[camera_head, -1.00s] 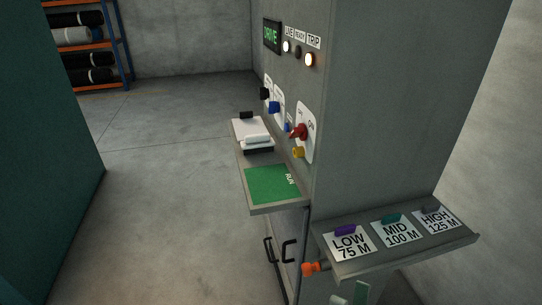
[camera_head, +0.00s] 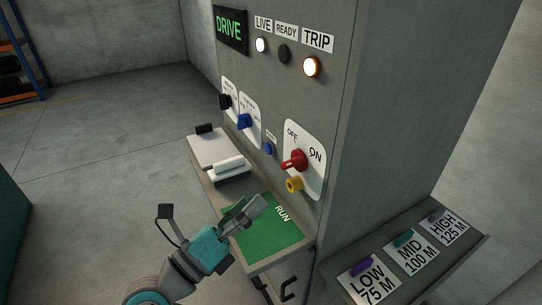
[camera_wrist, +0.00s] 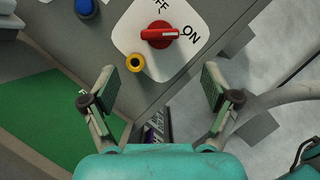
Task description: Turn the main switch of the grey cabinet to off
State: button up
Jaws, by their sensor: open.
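The grey cabinet (camera_head: 385,120) stands right of centre in the head view. Its main switch is a red rotary handle (camera_head: 293,161) on a white plate (camera_head: 313,172) marked OFF and ON. In the wrist view the red handle (camera_wrist: 160,35) has its pale-marked end toward ON. A yellow round part (camera_head: 294,185) sits just below the handle, and it also shows in the wrist view (camera_wrist: 135,63). My gripper (camera_head: 253,207) is over the green RUN mat in the head view, apart from the switch. In the wrist view its two fingers (camera_wrist: 156,90) are spread with nothing between them.
A shelf on the cabinet front carries the green RUN mat (camera_head: 262,240) and white items (camera_head: 222,160). Blue (camera_head: 244,121) and black (camera_head: 225,101) knobs sit left of the switch. LIVE and TRIP lamps (camera_head: 311,67) glow. A side ledge (camera_head: 438,255) holds LOW, MID and HIGH cards.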

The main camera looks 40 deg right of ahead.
aim_at(288, 167)
jog(key=x, duration=1)
jog(key=shift+d, duration=0.35)
jog(key=c, duration=1.1)
